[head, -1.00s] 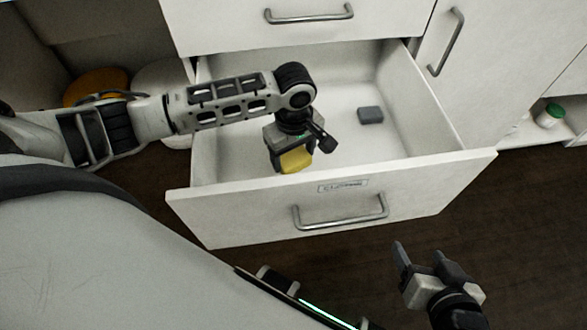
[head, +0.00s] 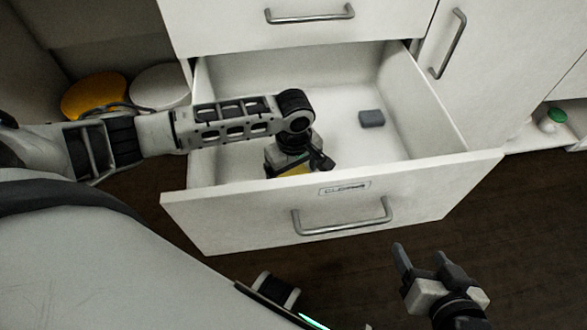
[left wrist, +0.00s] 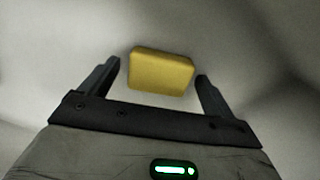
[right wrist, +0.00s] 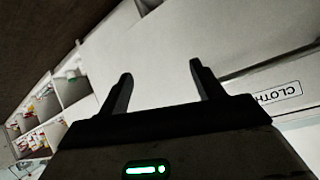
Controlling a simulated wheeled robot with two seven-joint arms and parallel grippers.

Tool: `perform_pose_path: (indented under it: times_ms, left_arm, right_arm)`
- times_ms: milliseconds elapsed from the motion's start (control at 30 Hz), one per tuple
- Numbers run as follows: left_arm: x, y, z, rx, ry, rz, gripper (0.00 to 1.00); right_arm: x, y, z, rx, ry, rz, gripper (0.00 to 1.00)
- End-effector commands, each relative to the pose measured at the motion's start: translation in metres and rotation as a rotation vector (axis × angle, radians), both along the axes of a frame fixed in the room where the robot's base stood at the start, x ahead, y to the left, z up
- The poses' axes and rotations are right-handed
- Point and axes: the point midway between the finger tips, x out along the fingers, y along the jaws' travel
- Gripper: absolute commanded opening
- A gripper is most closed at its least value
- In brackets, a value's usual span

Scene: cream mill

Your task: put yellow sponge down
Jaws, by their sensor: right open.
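The yellow sponge (head: 294,170) is low inside the open drawer, near its front panel, and mostly hidden by my left gripper (head: 290,166) in the head view. In the left wrist view the sponge (left wrist: 161,71) lies between and just beyond the fingertips of my left gripper (left wrist: 158,72), with a small gap showing at its left side. That gripper is open around it. My right gripper (head: 425,258) is open and empty, outside the drawer at the lower right; its fingers (right wrist: 161,72) also show in the right wrist view.
The white drawer (head: 250,222) stands pulled out with its handle in front. A dark grey block (head: 371,119) lies at its back right, with bare floor around it. A yellow round thing (head: 95,97) and a white one (head: 160,86) sit at left. A green-lidded jar (head: 552,120) stands far right.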

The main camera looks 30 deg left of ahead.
Motion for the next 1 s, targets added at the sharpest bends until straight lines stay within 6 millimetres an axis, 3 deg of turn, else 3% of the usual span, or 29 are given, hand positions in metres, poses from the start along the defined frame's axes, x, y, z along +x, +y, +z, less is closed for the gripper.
perform_pose_path:
  times_ms: [200,367,533,700,833,1000]
  left_arm:
    - [0.001,0.000,0.003,0.000,-0.002,0.000,0.89]
    - [0.000,0.000,0.029,-0.002,-0.001,0.000,0.89]
    - [0.001,-0.001,0.068,-0.002,-0.002,-0.001,0.89]
    - [0.001,0.000,0.101,-0.001,-0.002,0.000,0.89]
    - [0.001,0.000,0.116,-0.001,0.001,0.000,0.89]
    - [0.001,0.000,0.124,-0.001,0.001,0.001,0.89]
  right_arm:
    - [0.000,0.000,-0.002,0.000,0.001,0.000,0.66]
    - [-0.002,-0.001,0.007,-0.009,0.019,0.003,0.66]
    - [-0.005,-0.007,0.007,-0.036,0.059,-0.007,0.66]
    - [-0.006,-0.014,0.030,-0.035,0.011,-0.033,0.66]
    - [-0.007,-0.018,0.047,-0.031,-0.026,-0.052,0.66]
    - [-0.008,-0.019,0.051,-0.029,-0.035,-0.058,0.66]
